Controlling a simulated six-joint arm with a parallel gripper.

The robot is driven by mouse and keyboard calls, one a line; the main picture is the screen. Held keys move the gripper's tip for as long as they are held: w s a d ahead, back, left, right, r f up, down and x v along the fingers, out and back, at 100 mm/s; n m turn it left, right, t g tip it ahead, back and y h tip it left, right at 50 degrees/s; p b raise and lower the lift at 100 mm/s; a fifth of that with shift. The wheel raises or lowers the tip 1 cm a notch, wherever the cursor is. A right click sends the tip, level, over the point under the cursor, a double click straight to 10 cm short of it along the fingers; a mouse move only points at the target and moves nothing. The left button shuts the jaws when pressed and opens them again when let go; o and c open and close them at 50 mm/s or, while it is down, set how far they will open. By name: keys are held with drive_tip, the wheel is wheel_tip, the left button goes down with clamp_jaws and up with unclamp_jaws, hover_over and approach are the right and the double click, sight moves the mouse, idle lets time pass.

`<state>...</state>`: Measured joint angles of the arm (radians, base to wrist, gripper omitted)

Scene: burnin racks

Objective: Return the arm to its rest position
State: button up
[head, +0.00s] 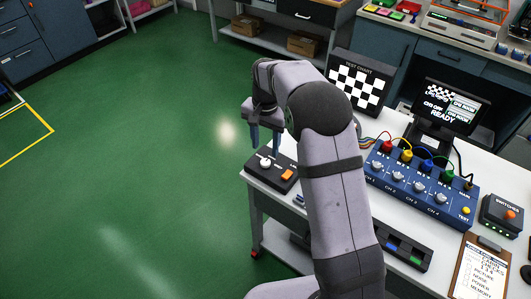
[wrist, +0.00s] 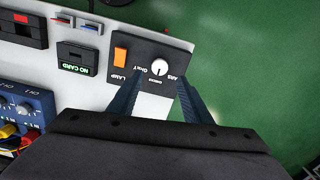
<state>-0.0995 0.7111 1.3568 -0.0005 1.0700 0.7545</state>
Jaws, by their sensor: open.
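My gripper (head: 265,137) is above the left corner of the white bench, with its two blue fingers pointing down. In the wrist view my gripper (wrist: 155,97) is open, its fingers spread and nothing between them. Just beyond the fingertips is a black control box (wrist: 132,68) with a white knob and an orange switch. The box also shows in the head view (head: 261,173), under the gripper. I cannot tell the exact gap between fingers and box. My arm reaches up from the bottom of the head view and bends at a dark joint.
The bench (head: 423,276) carries a blue channel panel (head: 421,187), a monitor (head: 446,104), a checkered test chart (head: 357,83), a switches box (head: 501,215) and a clipboard (head: 482,270). A small NO CARD box (wrist: 78,58) sits beside the control box. Green floor (head: 130,150) is clear on the left.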

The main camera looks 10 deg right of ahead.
drive_tip(key=shift+r, duration=0.5)
drive_tip(key=shift+s, duration=0.1)
drive_tip(key=shift+s+d+r, duration=0.1)
drive_tip(key=shift+s+r, duration=0.05)
drive_tip(key=shift+s, duration=0.1)
drive_tip(key=s+d+f+n, duration=0.15)
drive_tip(key=s+n, duration=0.25)
drive_tip(key=s, duration=1)
drive_tip(key=s+d+n, duration=0.3)
drive_tip(key=s+n, duration=0.1)
drive_tip(key=s, duration=1)
wheel_tip(320, 180, down, 14)
drive_tip(key=b, duration=1.4)
drive_tip(key=shift+w+d, duration=0.15)
drive_tip(key=shift+w, duration=0.1)
drive_tip(key=shift+r, duration=0.1)
